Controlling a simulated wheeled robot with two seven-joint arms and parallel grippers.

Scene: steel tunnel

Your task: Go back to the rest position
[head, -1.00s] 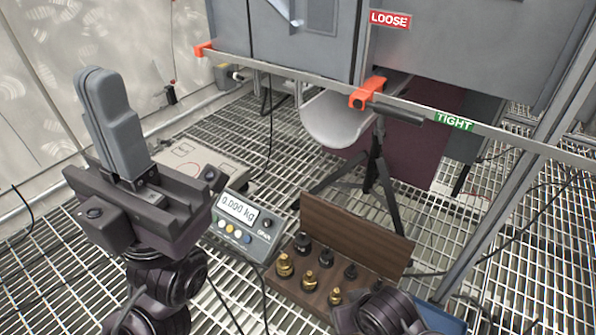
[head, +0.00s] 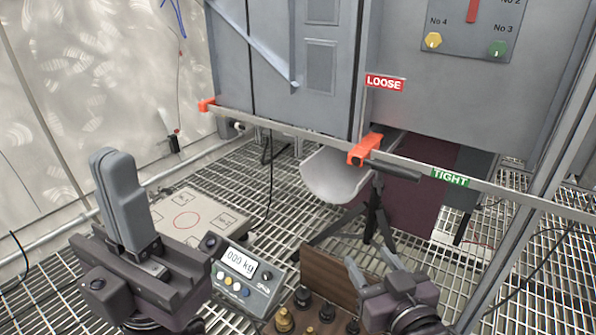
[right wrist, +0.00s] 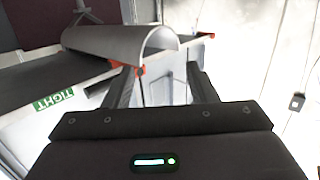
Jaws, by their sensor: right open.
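My left gripper (head: 114,160) stands at the left of the head view with its grey fingers pointing up. The fingers lie together with nothing visible between them. My right gripper (head: 374,262) is at the lower right, above the right end of the wooden weight box (head: 342,282). Its fingers are apart and empty. In the right wrist view the right gripper (right wrist: 160,75) also shows a clear gap, with a grey trough (right wrist: 125,42) beyond it.
A scale display (head: 240,272) and its flat plate (head: 188,218) lie between the arms. Brass and black weights (head: 285,320) stand in the box. A grey cabinet (head: 300,60), a rail with orange clamps (head: 365,148), the trough (head: 335,178) and a tripod (head: 374,215) stand ahead.

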